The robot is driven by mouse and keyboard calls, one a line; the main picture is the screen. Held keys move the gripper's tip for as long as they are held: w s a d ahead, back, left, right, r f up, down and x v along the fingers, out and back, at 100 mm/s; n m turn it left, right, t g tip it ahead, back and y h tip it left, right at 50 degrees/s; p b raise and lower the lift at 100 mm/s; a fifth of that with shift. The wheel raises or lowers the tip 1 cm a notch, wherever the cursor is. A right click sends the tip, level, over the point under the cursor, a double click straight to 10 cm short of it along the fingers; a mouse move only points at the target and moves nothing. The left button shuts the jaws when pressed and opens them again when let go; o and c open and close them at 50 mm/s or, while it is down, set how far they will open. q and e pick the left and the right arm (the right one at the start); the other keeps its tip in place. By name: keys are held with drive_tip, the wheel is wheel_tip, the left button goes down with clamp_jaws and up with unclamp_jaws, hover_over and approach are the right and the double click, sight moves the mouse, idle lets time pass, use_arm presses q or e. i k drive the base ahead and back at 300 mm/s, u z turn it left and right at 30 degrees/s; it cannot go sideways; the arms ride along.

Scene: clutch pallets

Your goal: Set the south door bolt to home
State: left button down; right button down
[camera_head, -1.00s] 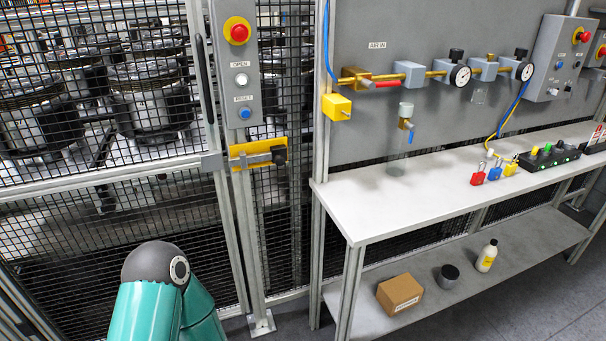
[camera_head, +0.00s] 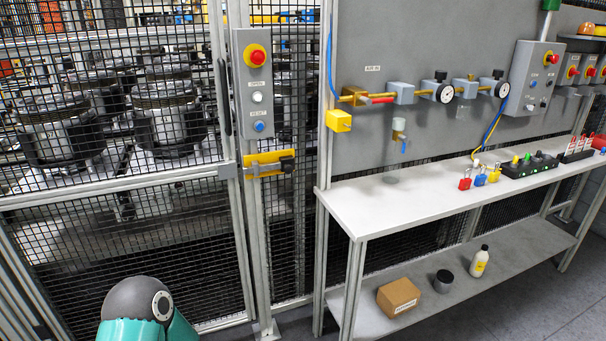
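The door bolt (camera_head: 268,165) is a grey bar with a black knob on a yellow plate, fixed to the fence post beside the mesh door (camera_head: 120,240). The knob (camera_head: 287,164) is at the right end of the plate. The bar reaches left toward a grey bracket (camera_head: 227,170) on the door's edge; whether it enters the bracket is too small to tell. A teal and dark grey arm link of mine shows at the bottom left, apart from the bolt. Neither gripper is in view.
A control box (camera_head: 253,85) with red, white and blue buttons hangs above the bolt. To the right stands a workbench (camera_head: 370,205) with padlocks (camera_head: 480,179) on top and a cardboard box (camera_head: 398,297) on its lower shelf. An air line panel (camera_head: 370,45) rises behind it.

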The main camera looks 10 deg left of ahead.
sight(287, 168)
drive_tip(key=u, duration=0.1)
drive_tip(key=i, duration=0.95)
drive_tip(key=z, duration=0.1)
